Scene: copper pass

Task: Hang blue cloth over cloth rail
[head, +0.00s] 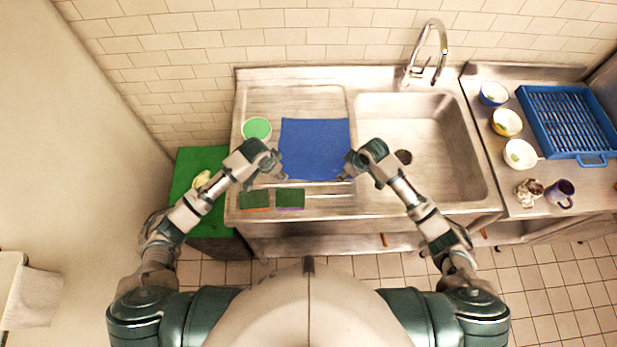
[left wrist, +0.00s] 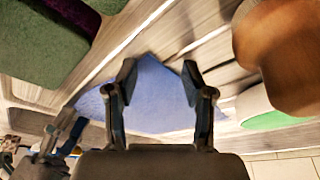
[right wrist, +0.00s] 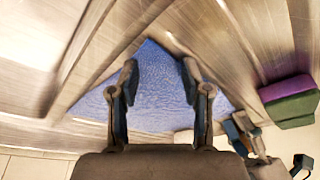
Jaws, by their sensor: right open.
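The blue cloth (head: 315,148) lies spread out, apparently flat, on the ribbed drainboard left of the sink basin. My left gripper (head: 279,171) is at its near left corner, and my right gripper (head: 347,170) is at its near right corner. In the left wrist view the cloth (left wrist: 152,95) shows between and beyond the open fingers (left wrist: 157,72). In the right wrist view a cloth corner (right wrist: 155,85) shows between the open fingers (right wrist: 158,75). Neither is visibly closed on it. A thin pale bar (head: 318,184) runs just in front of the cloth; I cannot tell if it is the cloth rail.
Green-topped sponges (head: 289,198) lie at the drainboard's front edge. A green-filled bowl (head: 257,128) stands left of the cloth. The basin (head: 430,150) and curved faucet (head: 428,50) are to the right. Bowls, mugs and a blue rack (head: 567,120) stand on the right counter.

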